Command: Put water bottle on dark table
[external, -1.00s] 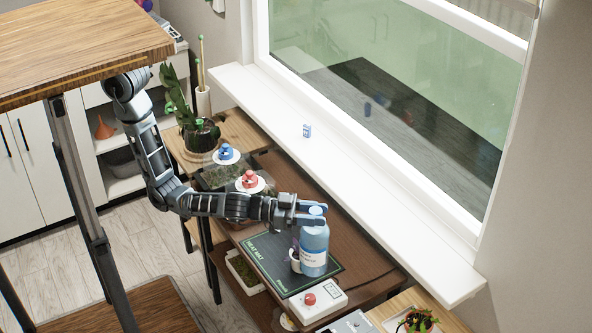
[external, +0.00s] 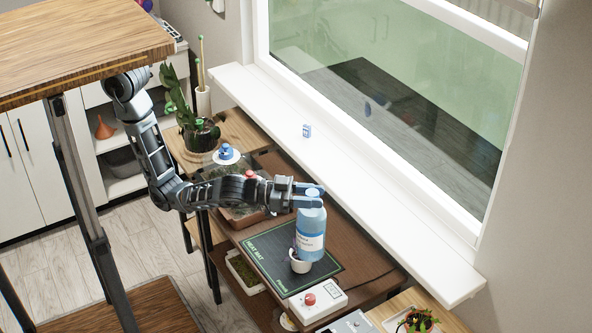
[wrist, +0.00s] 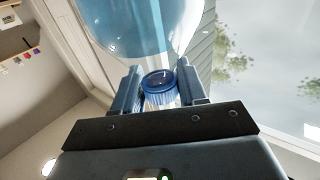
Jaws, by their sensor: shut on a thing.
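The water bottle (external: 311,232) is blue with a white label and hangs upright over the heat mat, seemingly just clear of it. My gripper (external: 312,193) reaches in from the left and is shut on the bottle near its blue cap. In the wrist view, the bottle (wrist: 150,25) fills the top, with its cap (wrist: 160,83) between the two fingers (wrist: 160,88). The dark table (external: 362,263) is the brown one under the window sill, below the bottle. The bottle's underside is hidden.
On the dark table are the black heat mat (external: 270,262), a small white cup (external: 299,264) just below the bottle and a white control box (external: 318,303) with a red knob. A white window sill (external: 370,205) runs along the right. A potted cactus (external: 205,135) stands behind.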

